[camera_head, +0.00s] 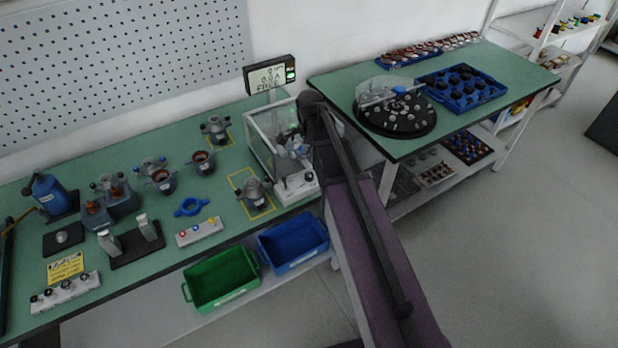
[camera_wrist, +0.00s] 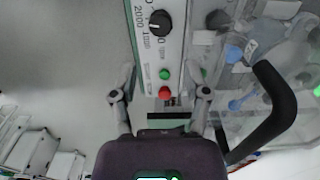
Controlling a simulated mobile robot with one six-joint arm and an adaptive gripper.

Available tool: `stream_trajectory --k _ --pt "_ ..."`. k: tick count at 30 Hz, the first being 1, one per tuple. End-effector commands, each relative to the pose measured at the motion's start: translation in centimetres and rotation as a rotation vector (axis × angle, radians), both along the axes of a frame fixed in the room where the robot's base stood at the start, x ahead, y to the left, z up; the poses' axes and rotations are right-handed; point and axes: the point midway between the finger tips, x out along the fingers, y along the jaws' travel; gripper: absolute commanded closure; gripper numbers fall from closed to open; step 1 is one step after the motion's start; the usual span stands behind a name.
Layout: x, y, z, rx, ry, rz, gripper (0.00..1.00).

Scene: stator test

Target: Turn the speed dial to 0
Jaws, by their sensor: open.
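The black speed dial (camera_wrist: 160,22) sits on a white control panel (camera_wrist: 146,52) at the top of the wrist view, with printed numbers such as 2000 to its left. I cannot tell clearly which number its mark faces. A green button (camera_wrist: 164,74) and a red button (camera_wrist: 165,93) lie below it on the panel. My gripper (camera_wrist: 161,96) is open and empty. Its fingers are either side of the panel's button end, with the dial farther up the picture. In the head view the panel (camera_head: 297,186) shows at the front of a clear enclosure; my arm hides the gripper.
The clear enclosure (camera_head: 262,143) stands beside the panel, and a black curved handle (camera_wrist: 272,112) is close to the right finger. A display (camera_head: 270,75) stands behind it. Motor parts crowd the green bench to the left. Blue (camera_head: 293,243) and green (camera_head: 221,279) bins sit below.

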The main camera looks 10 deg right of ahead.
Motion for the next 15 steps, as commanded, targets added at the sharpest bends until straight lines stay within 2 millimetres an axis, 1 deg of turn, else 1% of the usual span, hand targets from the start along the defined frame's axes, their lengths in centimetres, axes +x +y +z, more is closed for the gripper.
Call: stream_trajectory --k 1,15 --pt "0.0 0.0 -0.8 0.000 0.000 0.000 0.39" --pt "0.0 0.1 -4.4 0.000 0.000 0.001 0.39"
